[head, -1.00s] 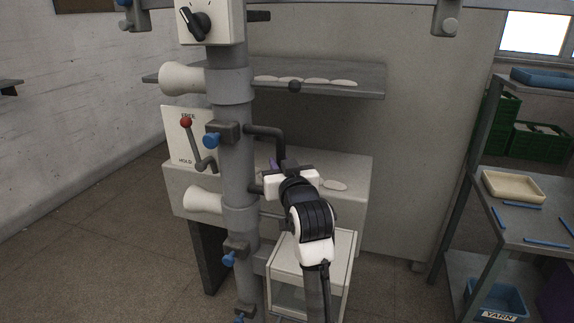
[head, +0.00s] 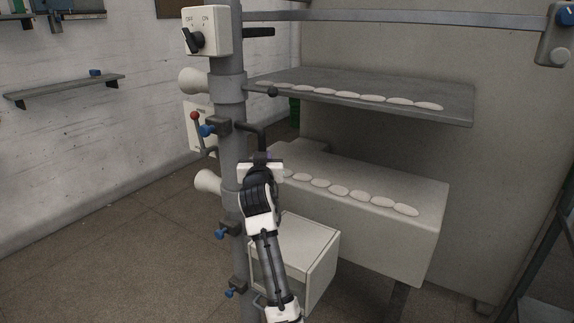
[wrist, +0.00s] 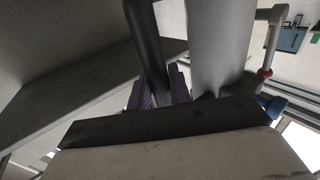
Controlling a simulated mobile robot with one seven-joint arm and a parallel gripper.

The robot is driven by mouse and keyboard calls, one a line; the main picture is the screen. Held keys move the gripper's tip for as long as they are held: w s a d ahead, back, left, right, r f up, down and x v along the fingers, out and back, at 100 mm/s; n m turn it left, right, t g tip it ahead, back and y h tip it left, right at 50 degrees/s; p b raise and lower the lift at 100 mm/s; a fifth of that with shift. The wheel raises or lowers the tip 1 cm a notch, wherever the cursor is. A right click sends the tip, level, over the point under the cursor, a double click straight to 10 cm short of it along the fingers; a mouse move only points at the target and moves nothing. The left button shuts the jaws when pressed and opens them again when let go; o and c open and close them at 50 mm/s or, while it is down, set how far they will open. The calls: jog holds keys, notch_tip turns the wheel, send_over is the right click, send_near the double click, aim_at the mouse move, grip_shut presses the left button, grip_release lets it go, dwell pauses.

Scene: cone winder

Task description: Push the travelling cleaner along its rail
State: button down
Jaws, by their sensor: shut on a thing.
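The travelling cleaner appears to be the grey upright tube (head: 232,150) with cream trumpet nozzles (head: 194,81) and blue-knobbed clamps. It hangs at the left of the grey rail (head: 400,17) along the top of the head view. A black bent handle (head: 263,139) sticks out from the tube's right side. My gripper (head: 262,160) is shut on this handle, with its fingertips partly hidden in the head view. In the wrist view the purple finger pads (wrist: 160,92) flank the black handle bar (wrist: 146,40), beside the tube (wrist: 221,45).
A grey shelf (head: 452,108) and a cream ledge (head: 425,245) stand to the right, bearing several pale flat pieces. A white box (head: 303,243) hangs low by the tube. An OFF/ON switch box (head: 207,31) and red-knobbed lever (head: 195,116) are near. Floor (head: 100,240) at left is clear.

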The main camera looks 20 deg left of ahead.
aim_at(243, 148)
jog(key=a, duration=0.2)
jog(key=w+a, duration=0.1)
jog(key=a, duration=0.1)
jog(key=w+a, duration=0.1)
jog(key=a, duration=0.2)
jog(key=shift+w+b, duration=0.1)
jog(key=shift+b, duration=0.2)
jog(key=c, duration=1.3)
grip_release()
jog(key=shift+c, duration=0.2)
jog(key=b+v, duration=0.4)
jog(key=v, duration=0.9)
jog(key=shift+s, duration=0.4)
jog(key=shift+d, duration=0.1)
